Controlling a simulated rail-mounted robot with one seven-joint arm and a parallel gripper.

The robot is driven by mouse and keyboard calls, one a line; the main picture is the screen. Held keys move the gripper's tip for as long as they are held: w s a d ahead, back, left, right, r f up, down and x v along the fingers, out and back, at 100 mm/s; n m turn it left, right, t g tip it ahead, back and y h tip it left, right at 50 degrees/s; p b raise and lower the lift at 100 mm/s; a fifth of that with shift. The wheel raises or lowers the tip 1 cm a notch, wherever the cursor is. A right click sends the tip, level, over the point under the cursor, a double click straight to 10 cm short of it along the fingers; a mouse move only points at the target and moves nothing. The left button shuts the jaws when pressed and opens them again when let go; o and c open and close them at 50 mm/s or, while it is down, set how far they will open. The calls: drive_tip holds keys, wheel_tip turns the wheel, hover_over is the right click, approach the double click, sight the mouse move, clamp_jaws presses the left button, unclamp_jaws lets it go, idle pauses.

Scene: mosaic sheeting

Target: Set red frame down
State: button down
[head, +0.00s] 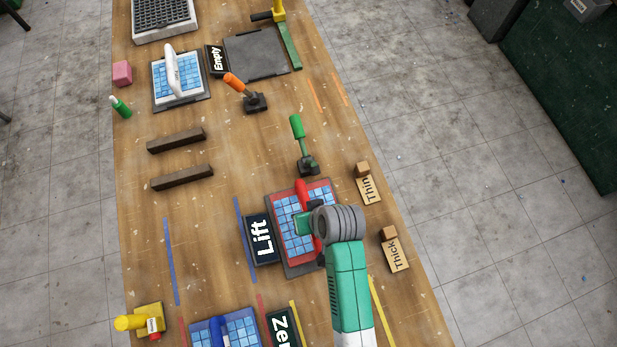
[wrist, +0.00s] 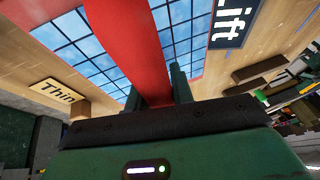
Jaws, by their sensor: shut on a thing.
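The red frame (head: 302,190) holds blue tiles and has a red bar handle across its top. In the head view it is over a dark plate (head: 292,273) beside the Lift sign (head: 262,238); I cannot tell whether it rests on the plate or hangs just above it. My gripper (head: 309,222) is over the frame's middle and hides part of it. In the wrist view the red handle (wrist: 125,40) runs between the fingers of my gripper (wrist: 158,88), which is shut on it. Blue tiles show on both sides of the handle.
A green-handled lever (head: 299,135) stands behind the frame. Thin (head: 369,189) and Thick (head: 396,257) signs with wooden blocks lie to the right. A blue-handled frame (head: 225,330) is at the front left. Two dark bars (head: 182,178) lie to the left. A white-handled frame (head: 180,80) is farther back.

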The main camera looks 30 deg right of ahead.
drive_tip(key=shift+f, duration=1.7)
drive_tip(key=shift+f, duration=0.2)
drive_tip(key=c, duration=1.2)
unclamp_jaws()
drive_tip(key=p+v, duration=0.1)
drive_tip(key=v, duration=1.1)
drive_tip(key=shift+r, duration=0.15)
